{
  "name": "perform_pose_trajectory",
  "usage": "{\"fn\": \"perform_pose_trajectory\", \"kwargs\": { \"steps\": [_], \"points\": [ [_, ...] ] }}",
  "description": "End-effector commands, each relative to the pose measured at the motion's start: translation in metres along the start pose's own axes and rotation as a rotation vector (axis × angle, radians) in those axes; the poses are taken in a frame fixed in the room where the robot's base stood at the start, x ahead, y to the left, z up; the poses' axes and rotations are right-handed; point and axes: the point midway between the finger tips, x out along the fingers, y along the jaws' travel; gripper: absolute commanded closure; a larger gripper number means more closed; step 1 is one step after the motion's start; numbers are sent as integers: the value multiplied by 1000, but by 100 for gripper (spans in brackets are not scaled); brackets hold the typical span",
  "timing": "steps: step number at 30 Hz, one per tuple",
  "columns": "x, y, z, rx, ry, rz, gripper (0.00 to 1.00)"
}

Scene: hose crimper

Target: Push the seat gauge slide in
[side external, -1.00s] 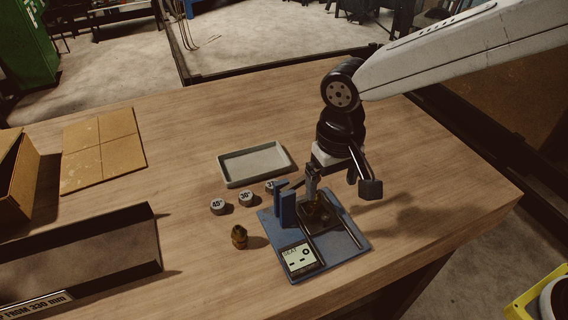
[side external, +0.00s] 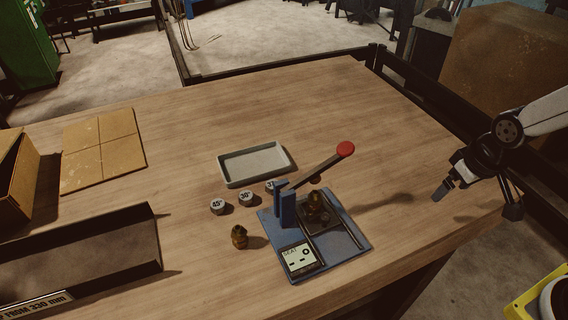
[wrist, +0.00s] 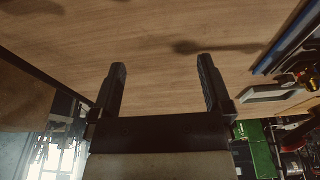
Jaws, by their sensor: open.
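The seat gauge (side external: 352,258) is a blue base plate with a blue upright bracket (side external: 286,206) and a small display panel marked SEAT (side external: 298,258). A dark slide block (side external: 322,224) with a brass-coloured fitting on it (side external: 315,203) sits on the plate beside rails. A lever with a red knob (side external: 345,149) slants up to the right behind it. My gripper (side external: 441,194) is well to the right of the gauge, above the table's right part, apart from everything. In the wrist view my gripper (wrist: 161,66) is open and empty. Part of the gauge shows at the right edge there.
A grey tray (side external: 223,175) lies behind the gauge. Round pieces marked 45° (side external: 217,207) and 30° (side external: 246,198), and a third partly hidden, stand to its left. A brass fitting (side external: 239,236) stands nearer. The table between gauge and gripper is clear.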

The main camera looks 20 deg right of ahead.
Motion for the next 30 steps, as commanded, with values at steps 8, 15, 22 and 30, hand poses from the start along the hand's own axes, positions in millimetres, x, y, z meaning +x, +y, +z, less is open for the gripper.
{"fn": "perform_pose_trajectory", "kwargs": {
  "steps": [8, 15, 22, 30],
  "points": [
    [0, 3, 3, -3, 5, 2, 37],
    [0, -5, -3, -36, 11, -8, 37],
    [-2, -23, -14, -111, 24, -29, 37],
    [-4, -49, -26, -212, 42, -59, 37]
  ]
}}
